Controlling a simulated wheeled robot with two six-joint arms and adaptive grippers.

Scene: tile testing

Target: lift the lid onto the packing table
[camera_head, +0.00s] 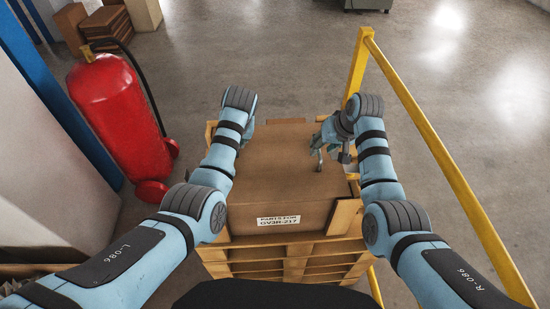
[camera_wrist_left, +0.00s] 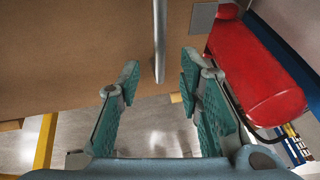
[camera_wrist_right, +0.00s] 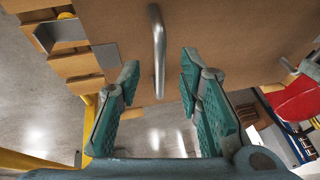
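The lid (camera_head: 275,160) is a flat brown panel on top of a wooden crate (camera_head: 285,260), with a white label on the front face below. Each wrist view shows a grey metal bar handle on the lid: one in the left wrist view (camera_wrist_left: 160,40) and one in the right wrist view (camera_wrist_right: 157,50). My left gripper (camera_wrist_left: 160,78) is open, with its handle's end between or just beyond the fingertips. In the head view it is mostly hidden behind my arm. My right gripper (camera_wrist_right: 160,75) is open, its handle likewise between or just beyond the fingertips; in the head view it is over the lid's right side (camera_head: 330,145). No packing table is clearly recognisable.
A red fire extinguisher (camera_head: 118,118) stands close to the left of the crate. A yellow rail (camera_head: 430,135) runs along the right side. Brown boxes (camera_head: 100,28) are stacked at the back left. Open grey floor (camera_head: 240,50) lies beyond the crate.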

